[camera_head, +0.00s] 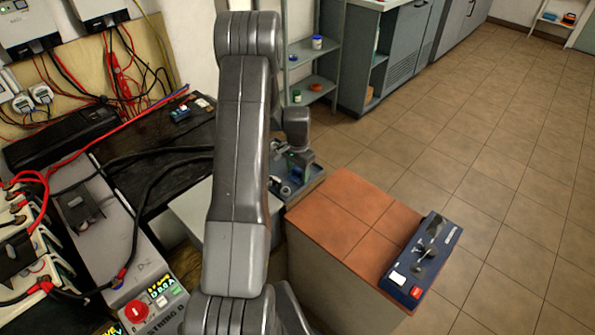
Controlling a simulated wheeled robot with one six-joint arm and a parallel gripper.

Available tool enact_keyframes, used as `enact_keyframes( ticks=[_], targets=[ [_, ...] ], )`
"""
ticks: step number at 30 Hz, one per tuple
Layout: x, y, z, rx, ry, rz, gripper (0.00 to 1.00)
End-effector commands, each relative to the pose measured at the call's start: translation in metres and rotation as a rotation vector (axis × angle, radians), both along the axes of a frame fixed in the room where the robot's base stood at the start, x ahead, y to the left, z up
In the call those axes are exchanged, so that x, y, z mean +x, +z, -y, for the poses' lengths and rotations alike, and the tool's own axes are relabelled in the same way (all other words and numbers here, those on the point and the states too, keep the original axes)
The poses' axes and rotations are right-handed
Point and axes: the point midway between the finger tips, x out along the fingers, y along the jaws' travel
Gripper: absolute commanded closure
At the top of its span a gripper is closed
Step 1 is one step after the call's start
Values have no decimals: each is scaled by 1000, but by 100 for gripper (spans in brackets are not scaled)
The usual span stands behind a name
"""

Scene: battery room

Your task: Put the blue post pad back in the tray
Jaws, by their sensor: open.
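My gripper (299,158) points down over a blue-grey tray (317,183) at the left back corner of the orange tiled top. It is small in view and partly hidden by my arm; its jaws are open. Small dark and pale items (285,188) lie in the tray below and beside it, too small to name. I cannot make out the blue post pad for certain; it may be among these items or behind my arm.
A blue box (426,258) with a black knob sits on the right edge of the tiled top (345,215). Battery gear and a grey charger (130,265) with cables fill the left. A shelf rack (315,75) stands behind. The floor (480,170) at right is clear.

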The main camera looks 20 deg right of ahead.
Motion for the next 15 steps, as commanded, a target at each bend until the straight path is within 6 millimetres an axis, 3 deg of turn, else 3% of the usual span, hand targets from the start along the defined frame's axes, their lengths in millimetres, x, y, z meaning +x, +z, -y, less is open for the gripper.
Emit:
enact_keyframes(
  ticks=[5, 15],
  targets=[
    [1, 23, 1, -2, 0, 4, 48],
    [1, 94, 0, -2, 0, 4, 48]
  ],
)
